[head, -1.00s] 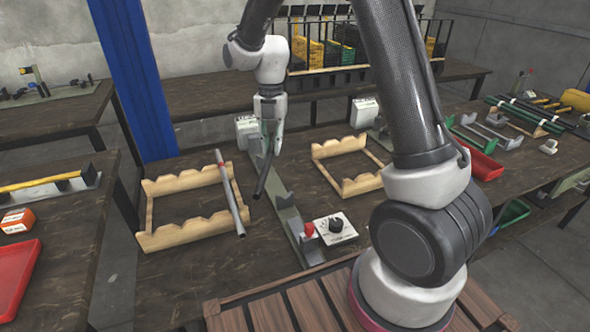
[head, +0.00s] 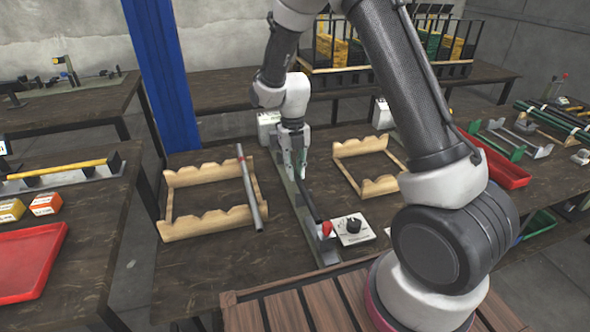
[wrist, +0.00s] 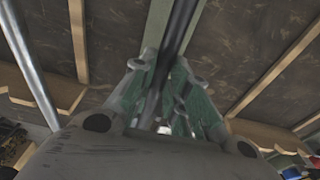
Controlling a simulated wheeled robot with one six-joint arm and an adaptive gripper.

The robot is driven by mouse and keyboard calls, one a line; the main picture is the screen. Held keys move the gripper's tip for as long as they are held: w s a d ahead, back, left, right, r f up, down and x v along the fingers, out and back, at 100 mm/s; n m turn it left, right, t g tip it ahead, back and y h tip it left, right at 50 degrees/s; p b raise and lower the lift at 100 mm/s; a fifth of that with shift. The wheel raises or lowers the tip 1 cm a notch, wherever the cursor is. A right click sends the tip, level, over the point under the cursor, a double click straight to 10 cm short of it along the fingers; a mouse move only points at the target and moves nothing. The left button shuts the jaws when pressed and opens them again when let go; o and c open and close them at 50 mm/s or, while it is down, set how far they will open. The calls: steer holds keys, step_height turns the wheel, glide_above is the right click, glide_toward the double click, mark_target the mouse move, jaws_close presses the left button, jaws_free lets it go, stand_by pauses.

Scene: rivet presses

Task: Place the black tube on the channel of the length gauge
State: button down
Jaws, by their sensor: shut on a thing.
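My gripper (head: 294,176) is shut on the black tube (head: 309,202), a thin dark rod that slants down from the fingers toward the red knob. The tube is over the length gauge (head: 318,247), a long grey-green rail with a red knob (head: 326,229) near its front end. In the wrist view the tube (wrist: 178,30) runs between the two green-padded fingers (wrist: 165,95), above the pale gauge rail (wrist: 152,25). I cannot tell whether the tube touches the channel; my fingers hide part of it.
A wooden rack (head: 213,220) with a grey tube (head: 250,190) stands left of the gauge. Another wooden rack (head: 380,186) stands to the right. A white box with a black dial (head: 352,229) sits beside the gauge's front end. A red tray (head: 497,160) lies farther right.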

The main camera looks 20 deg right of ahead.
steer(key=shift+f, duration=0.2)
steer(key=c, duration=1.4)
jaws_free()
step_height(320, 180, up, 12)
steer(key=w, duration=0.1)
steer(key=s+d+r+m+t, duration=0.2)
steer(key=s+d+r+m, duration=0.4)
steer(key=r+m, duration=0.4)
steer(key=s+d+r+m+t, duration=0.1)
steer(key=s+d+r+m, duration=0.1)
steer(key=s+m, duration=0.5)
steer(key=s+d+r+m+t, duration=0.1)
steer(key=s+d+r+m, duration=0.1)
steer(key=s+d+m, duration=0.2)
steer(key=s+d+r+m+t, duration=0.1)
steer(key=s+d+r+m, duration=0.1)
steer(key=s+m, duration=0.8)
steer(key=shift+s+d+r+m+t, duration=0.1)
steer(key=shift+d+m, duration=0.05)
steer(key=shift+m, duration=0.7)
steer(key=shift+s+d+r+m+t, duration=0.1)
steer(key=shift+d+m, duration=0.05)
steer(key=shift+m, duration=0.65)
steer(key=shift+s+d+r+m+t, duration=0.1)
steer(key=shift+d+m, duration=0.05)
steer(key=shift+m, duration=0.7)
